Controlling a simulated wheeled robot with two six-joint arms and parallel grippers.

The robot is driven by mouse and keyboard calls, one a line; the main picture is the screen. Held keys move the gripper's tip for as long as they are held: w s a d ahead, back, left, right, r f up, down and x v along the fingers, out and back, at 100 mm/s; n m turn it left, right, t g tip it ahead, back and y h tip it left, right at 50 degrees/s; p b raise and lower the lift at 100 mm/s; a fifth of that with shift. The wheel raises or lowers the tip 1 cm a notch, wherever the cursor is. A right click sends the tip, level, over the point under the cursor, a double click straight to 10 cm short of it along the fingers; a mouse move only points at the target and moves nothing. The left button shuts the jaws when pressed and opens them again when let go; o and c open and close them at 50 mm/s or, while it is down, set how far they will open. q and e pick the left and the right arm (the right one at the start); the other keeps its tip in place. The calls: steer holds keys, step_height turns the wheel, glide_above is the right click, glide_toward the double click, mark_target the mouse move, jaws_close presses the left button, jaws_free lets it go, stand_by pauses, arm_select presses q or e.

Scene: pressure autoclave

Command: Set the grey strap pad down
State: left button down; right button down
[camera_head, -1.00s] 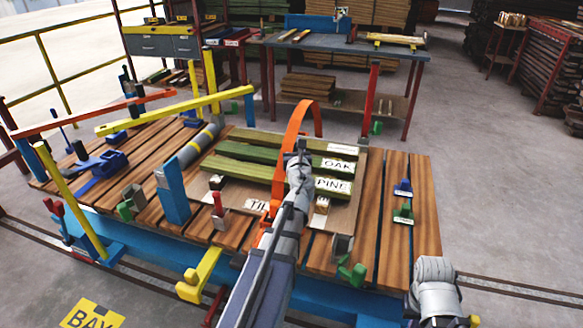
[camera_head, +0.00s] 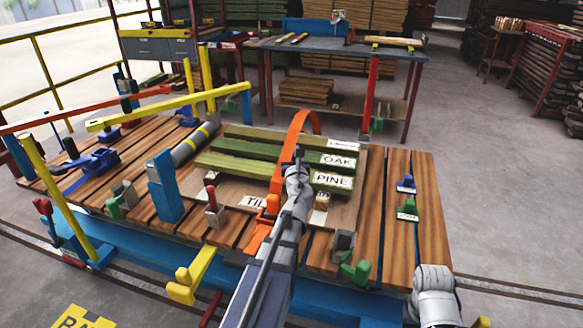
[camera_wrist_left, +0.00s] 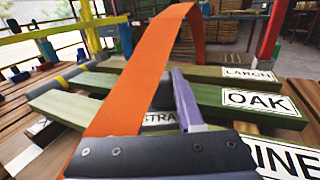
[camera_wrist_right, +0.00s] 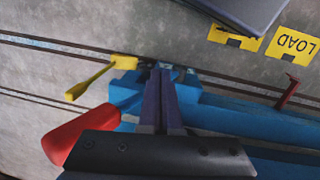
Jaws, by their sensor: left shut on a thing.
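My left gripper (camera_head: 299,160) is shut over the board stack, beside the arched orange strap (camera_head: 299,122). The strap also crosses close in front of the left wrist camera (camera_wrist_left: 145,70) and hides one of the fingers; the other finger (camera_wrist_left: 185,100) shows to its right. The grey strap pad cannot be made out; the jaws and strap hide that spot. A label partly reading "STRA" (camera_wrist_left: 159,118) shows behind the strap. My right gripper (camera_wrist_right: 160,95) has its fingers together with nothing seen between them, near a red handle (camera_wrist_right: 78,137) and blue bench frame.
Green boards labelled OAK (camera_head: 338,160) and PINE (camera_head: 333,180) lie under the left gripper. A blue post (camera_head: 165,188), a red-handled clamp (camera_head: 212,200) and a grey bracket with a green clamp (camera_head: 355,268) stand around.

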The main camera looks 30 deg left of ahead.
arm_select(q)
steer(key=shift+f+b, duration=1.95)
steer(key=shift+r, duration=0.15)
steer(key=c, duration=1)
jaws_free()
steer(key=shift+f, duration=0.2)
steer(key=o, duration=0.5)
steer(key=shift+c, duration=0.2)
steer(key=shift+r, duration=0.1)
